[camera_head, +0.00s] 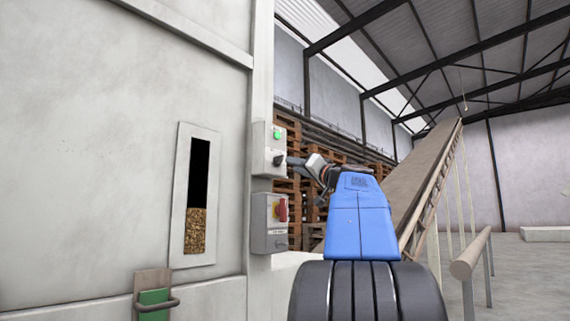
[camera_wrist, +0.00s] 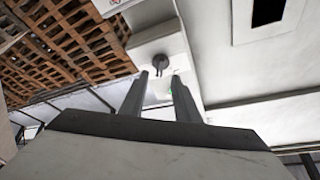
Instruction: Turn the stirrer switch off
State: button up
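A grey control box (camera_head: 268,150) on the wall edge carries a lit green lamp (camera_head: 277,134) and a black rotary knob (camera_head: 279,160) below it. No readable label shows on this box. My gripper (camera_head: 291,161) is right at the knob, coming from the right. In the wrist view the dark round knob (camera_wrist: 160,62) sits just beyond and between the two fingertips of my gripper (camera_wrist: 160,76). The fingers are apart, with a gap on both sides of the knob. A faint green glow (camera_wrist: 171,91) shows between the fingers.
To the left is a sight window (camera_head: 196,230) with pellets. Wooden pallets (camera_head: 291,185) stand behind, and a sloping conveyor (camera_head: 412,180) rises at the right.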

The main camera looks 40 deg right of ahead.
aim_at(282, 161)
jog(key=x, duration=0.6)
jog(key=shift+w+r, duration=0.15)
jog(key=shift+w, duration=0.2)
grip_shut()
